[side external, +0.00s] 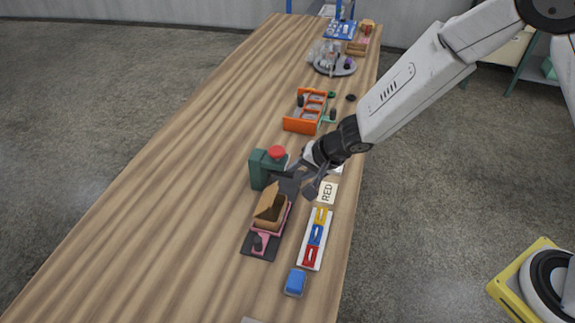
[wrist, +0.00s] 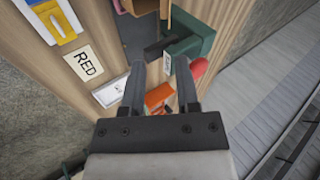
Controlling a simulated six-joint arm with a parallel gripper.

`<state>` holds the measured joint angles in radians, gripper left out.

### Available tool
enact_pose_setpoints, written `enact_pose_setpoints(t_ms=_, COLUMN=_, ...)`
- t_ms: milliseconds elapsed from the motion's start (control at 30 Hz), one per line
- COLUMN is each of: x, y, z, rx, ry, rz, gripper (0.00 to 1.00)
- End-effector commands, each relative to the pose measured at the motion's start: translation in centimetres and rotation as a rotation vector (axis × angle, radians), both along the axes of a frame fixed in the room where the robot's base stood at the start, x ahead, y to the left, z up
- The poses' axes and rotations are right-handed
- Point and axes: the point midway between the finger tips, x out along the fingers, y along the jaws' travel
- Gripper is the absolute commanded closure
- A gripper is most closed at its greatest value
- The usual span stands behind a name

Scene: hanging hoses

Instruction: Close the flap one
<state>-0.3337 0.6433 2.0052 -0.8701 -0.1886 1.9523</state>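A small brown cardboard box (side external: 272,213) with a raised flap (side external: 268,196) sits on a pink and dark base (side external: 262,243) in the side external view. The flap stands up and tilted, leaving the box open. A sliver of brown shows at the top edge of the wrist view (wrist: 146,6). My gripper (side external: 300,186) is above the table, just behind and to the right of the box. In the wrist view my gripper (wrist: 160,65) has its two fingers apart, with nothing held between them. I cannot tell whether a finger touches anything.
A dark green block (side external: 258,170) with a red knob (side external: 277,152) stands close to my gripper. A "RED" card (side external: 327,191), a white tray (side external: 306,255) with coloured pieces and a blue block (side external: 295,283) lie to the right. An orange rack (side external: 302,122) stands farther back. The table's left side is clear.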

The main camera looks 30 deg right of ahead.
Motion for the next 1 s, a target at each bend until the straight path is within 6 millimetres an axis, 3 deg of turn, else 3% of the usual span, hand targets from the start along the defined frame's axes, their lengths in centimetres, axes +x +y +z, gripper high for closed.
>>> enact_pose_setpoints(t_ms=567, x=-0.6, y=-5.3, z=1.9, rx=-0.196, ry=-0.024, rz=0.029, gripper=0.6)
enact_pose_setpoints(t_ms=1000, x=-2.1, y=-8.9, z=3.0, rx=-0.322, ry=0.007, rz=0.077, gripper=0.6)
